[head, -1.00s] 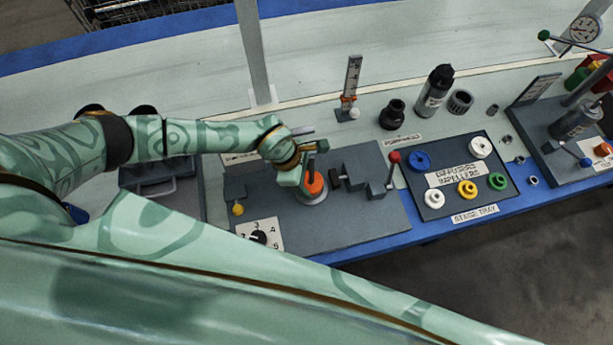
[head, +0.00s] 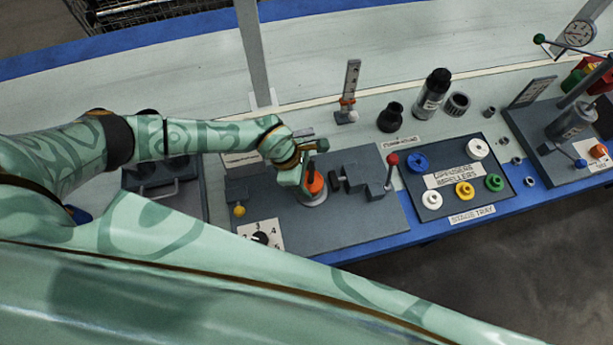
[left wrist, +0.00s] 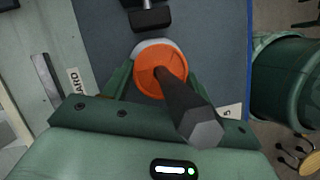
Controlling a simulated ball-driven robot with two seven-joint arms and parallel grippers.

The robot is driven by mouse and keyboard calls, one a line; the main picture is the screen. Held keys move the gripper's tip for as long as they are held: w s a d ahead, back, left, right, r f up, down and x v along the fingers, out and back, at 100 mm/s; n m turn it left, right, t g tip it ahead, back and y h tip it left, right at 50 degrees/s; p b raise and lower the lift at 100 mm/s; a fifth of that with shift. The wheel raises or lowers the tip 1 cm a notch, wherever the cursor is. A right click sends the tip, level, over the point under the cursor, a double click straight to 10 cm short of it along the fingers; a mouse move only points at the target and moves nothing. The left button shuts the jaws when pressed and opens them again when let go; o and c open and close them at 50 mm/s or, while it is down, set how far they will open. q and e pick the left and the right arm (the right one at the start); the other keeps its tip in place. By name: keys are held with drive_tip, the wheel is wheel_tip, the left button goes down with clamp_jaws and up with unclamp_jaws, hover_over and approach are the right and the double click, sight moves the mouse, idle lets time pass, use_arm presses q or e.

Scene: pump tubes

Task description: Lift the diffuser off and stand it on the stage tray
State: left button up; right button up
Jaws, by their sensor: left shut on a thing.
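The orange diffuser (head: 316,184) sits on a light round base on the grey fixture plate (head: 365,228). In the left wrist view the orange disc (left wrist: 150,72) lies between my left fingers, with a dark hex-ended shaft (left wrist: 190,110) standing up through it. My left gripper (head: 306,181) is shut on the diffuser, which still appears down at the base. The stage tray (head: 451,212) is a dark tray to the right, holding blue, white, yellow and green rings around a label. My right gripper is not in view.
A red-knobbed lever (head: 391,161) and grey blocks (head: 366,172) stand between the diffuser and the tray. A numbered dial (head: 260,237) lies in front. A black-capped bottle (head: 433,93) and dark cup (head: 391,117) stand behind the tray. A gauge stand is at far right.

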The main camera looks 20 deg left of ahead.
use_arm(q)
drive_tip(key=shift+r+p, duration=3.25)
drive_tip(key=shift+r, duration=0.7)
wheel_tip(320, 180, up, 9)
drive_tip(key=p, duration=0.7)
hover_over(307, 180)
drive_tip(key=shift+s+f, duration=0.1)
drive_tip(key=shift+f, duration=0.1)
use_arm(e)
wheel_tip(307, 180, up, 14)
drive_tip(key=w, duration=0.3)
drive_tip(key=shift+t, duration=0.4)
